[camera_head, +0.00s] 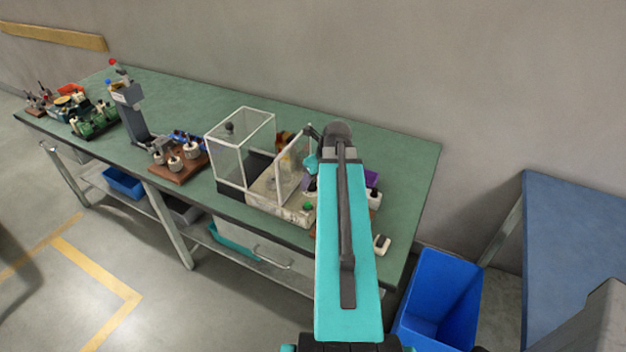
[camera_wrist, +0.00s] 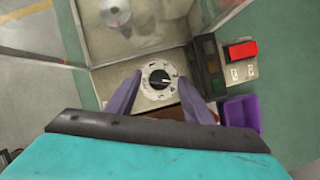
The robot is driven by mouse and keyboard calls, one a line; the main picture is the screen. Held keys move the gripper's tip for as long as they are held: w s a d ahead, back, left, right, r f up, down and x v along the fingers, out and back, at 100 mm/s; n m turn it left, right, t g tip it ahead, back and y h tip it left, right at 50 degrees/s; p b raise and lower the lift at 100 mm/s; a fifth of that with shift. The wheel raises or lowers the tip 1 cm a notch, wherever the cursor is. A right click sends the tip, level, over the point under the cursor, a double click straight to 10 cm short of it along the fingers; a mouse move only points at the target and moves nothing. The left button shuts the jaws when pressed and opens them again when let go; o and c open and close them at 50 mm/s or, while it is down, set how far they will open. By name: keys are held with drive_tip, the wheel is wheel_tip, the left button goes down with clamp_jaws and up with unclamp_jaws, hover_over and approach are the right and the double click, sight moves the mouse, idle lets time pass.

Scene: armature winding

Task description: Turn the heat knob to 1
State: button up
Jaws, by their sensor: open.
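The heat knob (camera_wrist: 159,78) is a round black knob with a light pointer line on a pale dial with marks, in the wrist view. It sits on the beige front panel of a machine (camera_wrist: 151,99). I cannot read the numbers on the dial. My gripper (camera_wrist: 157,79) is open, with one purple finger on each side of the dial. I cannot tell whether the fingers touch the knob. In the head view my arm hides the knob, and the machine (camera_head: 265,191) with its clear guard shows just left of the arm.
A red switch (camera_wrist: 241,50) and a dark strip of buttons (camera_wrist: 208,68) are right of the dial. The clear guard (camera_wrist: 133,32) stands just above the dial. A blue bin (camera_head: 437,297) stands on the floor by the green bench (camera_head: 411,165).

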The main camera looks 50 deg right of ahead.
drive_tip(key=shift+w+f, duration=0.1)
drive_tip(key=shift+f, duration=0.25)
drive_tip(key=c, duration=1)
drive_tip(key=shift+c, duration=0.2)
